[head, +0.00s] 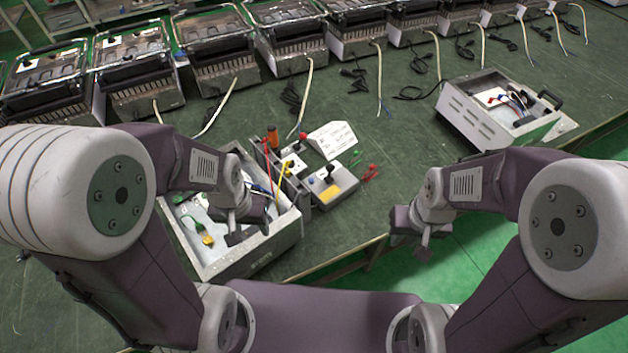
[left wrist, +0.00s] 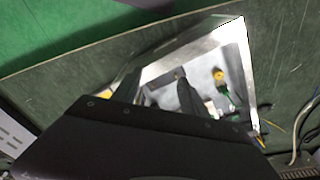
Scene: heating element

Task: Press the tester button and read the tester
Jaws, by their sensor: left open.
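The tester (head: 331,186) looks like a small grey box with a yellow panel and a dark knob, on the green bench right of an open metal housing (head: 275,243). I cannot make out its button or a reading. My left gripper (head: 247,232) is over the right part of the housing, left of the tester and apart from it. In the left wrist view it is open (left wrist: 158,92), with the housing's metal rim (left wrist: 190,40) and a yellow-green connector (left wrist: 221,85) beyond the fingers. My right gripper (head: 421,246) hangs beyond the bench's front edge, right of the tester; its fingers are too small to judge.
Another open housing (head: 497,112) is at the right.

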